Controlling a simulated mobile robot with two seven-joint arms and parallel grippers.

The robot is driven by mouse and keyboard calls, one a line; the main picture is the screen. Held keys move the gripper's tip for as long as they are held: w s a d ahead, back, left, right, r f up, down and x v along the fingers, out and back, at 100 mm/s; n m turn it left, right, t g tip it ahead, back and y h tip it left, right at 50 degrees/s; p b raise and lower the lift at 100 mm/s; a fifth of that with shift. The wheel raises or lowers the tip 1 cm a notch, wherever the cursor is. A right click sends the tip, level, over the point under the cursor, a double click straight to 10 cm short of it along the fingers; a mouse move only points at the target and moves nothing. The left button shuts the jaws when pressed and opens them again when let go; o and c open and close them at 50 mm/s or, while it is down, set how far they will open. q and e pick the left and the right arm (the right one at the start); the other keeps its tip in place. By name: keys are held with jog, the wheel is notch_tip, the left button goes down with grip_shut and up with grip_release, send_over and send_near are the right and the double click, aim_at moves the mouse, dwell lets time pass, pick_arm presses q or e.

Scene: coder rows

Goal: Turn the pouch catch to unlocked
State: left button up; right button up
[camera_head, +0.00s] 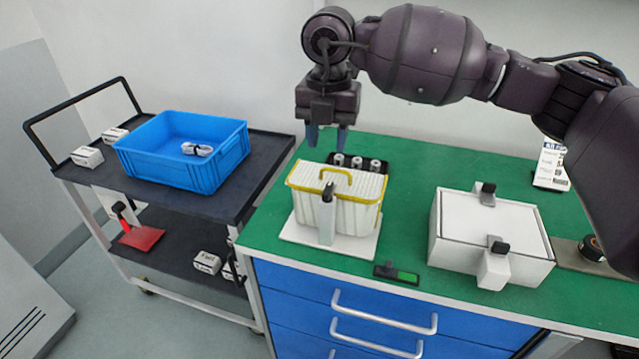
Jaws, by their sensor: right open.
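A white ribbed pouch (356,218) with yellow trim and a yellow handle stands on a white base plate (304,234) on the green bench. An upright pale catch (327,222) with a dark grey top is at the pouch's front. I cannot tell from its look which way it is set. My right gripper (327,145) points down above and behind the pouch, with its fingers apart and nothing between them. It is clear of the catch. My left gripper is not in view.
A white box (484,222) with two dark-topped clamps stands to the right. A black rack (374,169) of small cylinders sits behind the pouch. A cart at left carries a blue crate (170,167).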

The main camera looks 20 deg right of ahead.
aim_at(327, 190)
jog(key=shift+m, duration=0.3)
notch_tip(327, 190, down, 11)
jog(key=shift+r+b, duration=0.1)
jog(key=shift+b, duration=0.4)
jog(key=shift+c, duration=0.3)
grip_shut()
